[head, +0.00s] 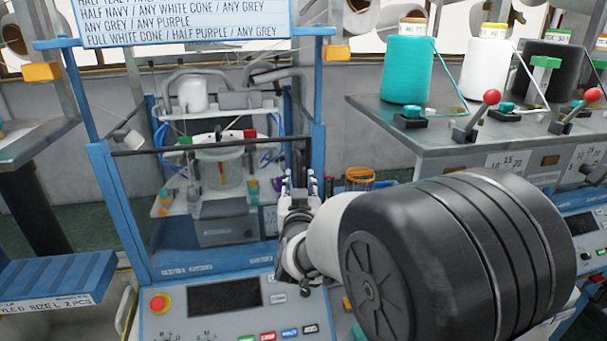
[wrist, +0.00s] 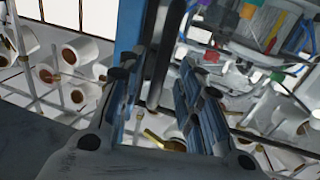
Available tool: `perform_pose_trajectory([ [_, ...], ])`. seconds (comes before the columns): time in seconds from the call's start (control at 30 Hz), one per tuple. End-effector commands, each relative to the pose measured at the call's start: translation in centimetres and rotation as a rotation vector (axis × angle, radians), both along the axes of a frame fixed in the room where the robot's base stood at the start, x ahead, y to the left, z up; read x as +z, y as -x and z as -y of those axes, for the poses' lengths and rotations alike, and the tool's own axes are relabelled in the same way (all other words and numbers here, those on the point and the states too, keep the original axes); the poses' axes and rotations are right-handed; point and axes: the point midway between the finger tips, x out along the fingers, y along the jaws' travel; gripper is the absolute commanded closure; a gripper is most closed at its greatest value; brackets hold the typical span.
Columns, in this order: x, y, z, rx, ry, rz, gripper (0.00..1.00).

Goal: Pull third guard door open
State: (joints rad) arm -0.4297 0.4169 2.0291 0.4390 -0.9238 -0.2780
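A knitting machine stands ahead in the head view. Its guard door (head: 103,165) has a blue frame, a clear panel and a dark bar (head: 215,144) across its top; it looks shut. Whether it is the third door cannot be told. My gripper (head: 300,184) is at the door's right side, fingers pointing up and apart. In the wrist view my gripper (wrist: 162,110) is open, with a dark bar (wrist: 157,60) showing between its fingers beside a blue post (wrist: 129,35). I cannot tell whether the fingers touch the bar.
A control panel (head: 225,300) with a red stop button (head: 159,302) lies below the door. A grey bench (head: 450,140) at right carries teal (head: 408,70), white (head: 486,70) and black cones. A blue tray (head: 55,280) is at lower left. My arm covers the lower right.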

Motion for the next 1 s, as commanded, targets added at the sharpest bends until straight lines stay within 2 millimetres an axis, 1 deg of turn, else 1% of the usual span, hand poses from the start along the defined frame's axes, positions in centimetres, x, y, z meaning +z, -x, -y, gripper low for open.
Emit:
perform_pose_trajectory([
  [0.03, 0.0, -0.8, -0.1, -0.001, 0.000, 0.001, 0.67],
  [0.1, 0.0, -1.6, -0.2, 0.000, 0.000, 0.000, 0.67],
  [0.2, 0.0, -2.3, -0.2, -0.001, 0.000, 0.000, 0.67],
  [0.33, 0.0, -2.7, -0.2, -0.001, 0.000, 0.000, 0.67],
  [0.57, 0.0, -2.7, -0.2, 0.000, 0.000, 0.000, 0.68],
  [1.0, 0.0, -2.7, -0.2, 0.000, 0.000, 0.000, 0.97],
])
